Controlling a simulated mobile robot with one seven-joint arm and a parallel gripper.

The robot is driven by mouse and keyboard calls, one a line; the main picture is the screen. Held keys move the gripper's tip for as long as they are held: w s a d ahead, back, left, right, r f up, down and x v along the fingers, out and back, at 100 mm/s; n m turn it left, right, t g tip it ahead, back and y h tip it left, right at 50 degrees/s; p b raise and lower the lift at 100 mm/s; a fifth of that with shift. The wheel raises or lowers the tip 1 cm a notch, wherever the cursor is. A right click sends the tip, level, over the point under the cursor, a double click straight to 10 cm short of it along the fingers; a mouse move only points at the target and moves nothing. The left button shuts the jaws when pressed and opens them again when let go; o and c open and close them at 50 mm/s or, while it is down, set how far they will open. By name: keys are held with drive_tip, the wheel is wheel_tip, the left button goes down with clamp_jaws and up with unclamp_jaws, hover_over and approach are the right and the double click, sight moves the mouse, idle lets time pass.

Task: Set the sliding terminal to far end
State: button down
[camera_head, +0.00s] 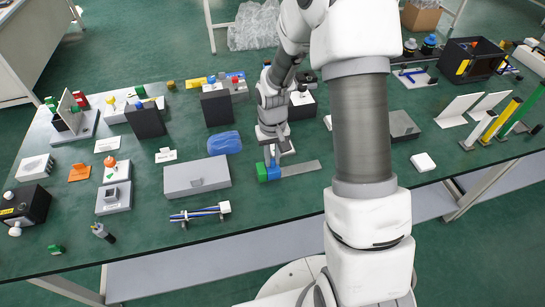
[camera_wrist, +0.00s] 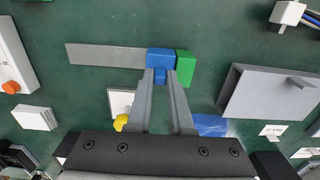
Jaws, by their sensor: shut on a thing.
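The sliding terminal is a flat grey rail (camera_wrist: 105,54) with a blue slider (camera_wrist: 160,56) on it and a green block (camera_wrist: 184,62) at one end. The slider sits right beside the green block. In the head view the green block (camera_head: 262,172) is at the left end and the bare rail (camera_head: 301,168) runs right from the blue slider (camera_head: 294,170). My gripper (camera_wrist: 160,76) is shut on the slider's small blue tab, between its fingertips. In the head view my gripper (camera_head: 272,153) comes down at the slider from behind, and my arm hides part of the table.
A grey box with a handle (camera_head: 196,177) stands left of the rail, with a blue bag (camera_head: 224,143) behind it. A white block (camera_head: 423,162) lies further right. The green table is clear along the rail's front side and beyond its bare end.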

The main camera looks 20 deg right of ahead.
drive_tip(key=d, duration=0.9)
drive_tip(key=shift+d+p, duration=0.25)
drive_tip(key=shift+p, duration=0.1)
drive_tip(key=c, duration=0.8)
unclamp_jaws()
drive_tip(key=shift+d, duration=0.1)
drive_tip(key=shift+r, duration=0.2)
wheel_tip(320, 180, up, 17)
drive_tip(key=p, duration=0.1)
drive_tip(key=shift+p, duration=0.4)
